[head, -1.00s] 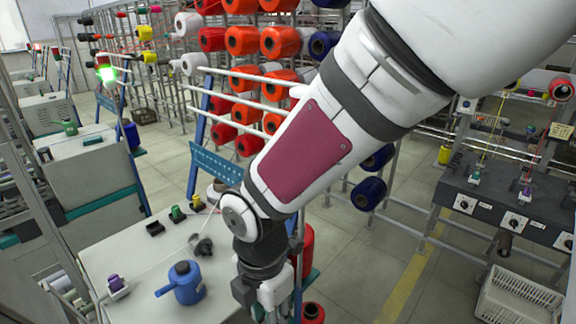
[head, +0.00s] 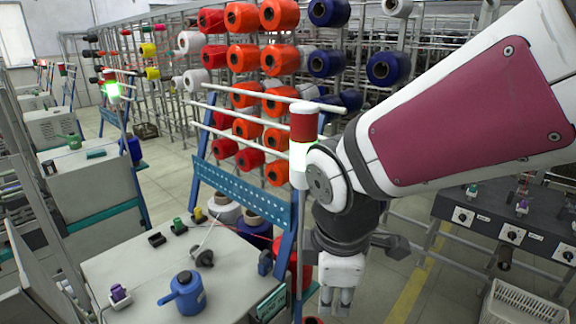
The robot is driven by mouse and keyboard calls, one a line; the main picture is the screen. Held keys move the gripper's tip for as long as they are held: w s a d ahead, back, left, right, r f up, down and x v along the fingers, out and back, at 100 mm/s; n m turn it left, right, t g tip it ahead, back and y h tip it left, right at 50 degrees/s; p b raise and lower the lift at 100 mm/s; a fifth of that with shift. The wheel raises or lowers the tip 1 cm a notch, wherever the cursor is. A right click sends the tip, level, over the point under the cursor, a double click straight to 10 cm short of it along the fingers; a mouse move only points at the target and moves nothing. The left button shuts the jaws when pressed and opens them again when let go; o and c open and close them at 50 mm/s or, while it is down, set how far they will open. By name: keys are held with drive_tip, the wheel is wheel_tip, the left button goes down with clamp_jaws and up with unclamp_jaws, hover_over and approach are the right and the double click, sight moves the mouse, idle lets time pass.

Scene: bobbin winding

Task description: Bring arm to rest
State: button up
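My arm reaches in from the right side of the head view, its white links and dark red panel in front of the spool rack. My gripper (head: 337,301) hangs fingers down at the lower middle, right of the grey work table (head: 140,262) and apart from it. Two short pale fingers show, but the gap between them is too small and unclear to tell open from shut. No held thing is visible at the fingertips.
On the table stand a blue oil can (head: 185,293), a purple-topped bobbin (head: 119,295) and small green and yellow pieces. A blue frame (head: 240,195) rises behind the table. A dark control bench (head: 495,228) and a white crate (head: 525,305) stand at right.

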drive_tip(key=s+d+r+m+t, duration=0.1)
drive_tip(key=s+d+r+m, duration=0.2)
drive_tip(key=d+r+m, duration=0.2)
drive_tip(key=s+d+r+m+t, duration=0.2)
drive_tip(key=s+d+r+m, duration=0.2)
drive_tip(key=d+m, duration=0.3)
drive_tip(key=r+m, duration=0.1)
drive_tip(key=m, duration=0.3)
drive_tip(key=shift+s+m+y, duration=0.25)
drive_tip(key=shift+m+y, duration=0.05)
drive_tip(key=shift+m, duration=0.1)
drive_tip(key=shift+r, duration=0.1)
